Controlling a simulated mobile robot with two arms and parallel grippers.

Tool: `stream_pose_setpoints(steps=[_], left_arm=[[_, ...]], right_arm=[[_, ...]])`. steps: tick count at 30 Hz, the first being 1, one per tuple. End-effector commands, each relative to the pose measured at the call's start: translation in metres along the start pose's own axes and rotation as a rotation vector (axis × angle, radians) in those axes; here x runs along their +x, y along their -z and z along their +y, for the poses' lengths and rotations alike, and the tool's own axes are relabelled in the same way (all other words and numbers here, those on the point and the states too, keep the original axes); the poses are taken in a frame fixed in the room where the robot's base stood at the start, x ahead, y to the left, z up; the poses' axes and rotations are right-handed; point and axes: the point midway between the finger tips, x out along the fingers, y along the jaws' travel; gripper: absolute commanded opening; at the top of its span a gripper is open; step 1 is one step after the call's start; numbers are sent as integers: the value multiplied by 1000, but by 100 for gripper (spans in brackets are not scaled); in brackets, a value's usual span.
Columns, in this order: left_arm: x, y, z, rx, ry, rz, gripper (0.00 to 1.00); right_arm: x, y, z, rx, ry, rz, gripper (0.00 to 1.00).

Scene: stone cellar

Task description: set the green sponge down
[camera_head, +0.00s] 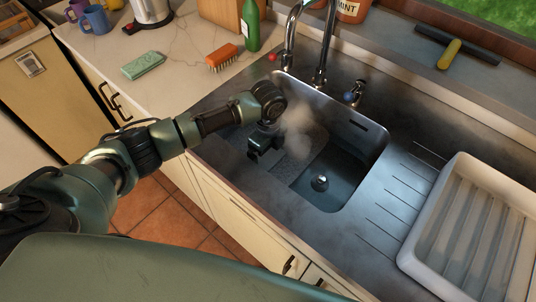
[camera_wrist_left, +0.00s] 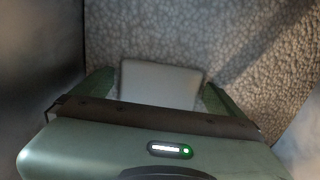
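A green sponge (camera_head: 143,65) lies flat on the pale counter left of the sink, well apart from both my grippers. My left gripper (camera_head: 262,148) is low over the left part of the sink. In the left wrist view my left gripper's fingers (camera_wrist_left: 160,92) stand on either side of a pale grey, smooth block (camera_wrist_left: 160,82) and seem to touch its sides. I cannot tell what this block is, and its lower part is hidden by the gripper body. A rough grey surface lies beyond it. My right gripper is not in view.
The sink (camera_head: 345,165) has a tap (camera_head: 322,50) behind it. An orange brush (camera_head: 221,58) and a green bottle (camera_head: 251,25) stand near the green sponge. A white rack (camera_head: 480,235) is on the right. Mugs (camera_head: 96,19) and a kettle (camera_head: 150,12) are at the back left.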

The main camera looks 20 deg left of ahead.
Motion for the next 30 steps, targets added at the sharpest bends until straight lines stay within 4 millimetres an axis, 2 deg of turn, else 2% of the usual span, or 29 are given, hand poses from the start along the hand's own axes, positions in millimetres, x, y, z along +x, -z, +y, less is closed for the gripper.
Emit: stream_pose_setpoints(steps=[4, 7, 15, 21, 30], left_arm=[[-6, 0, -1, 0, 2, -1, 100], [-20, 0, -1, 1, 3, 0, 100], [-78, -1, -2, 0, 5, 0, 100], [-111, 0, -1, 0, 3, 0, 100], [-124, 0, 0, -1, 0, 0, 100]], right_arm=[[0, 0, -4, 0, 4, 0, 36], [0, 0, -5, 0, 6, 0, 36], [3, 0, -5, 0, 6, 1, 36], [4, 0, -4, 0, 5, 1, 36], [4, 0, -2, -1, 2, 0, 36]])
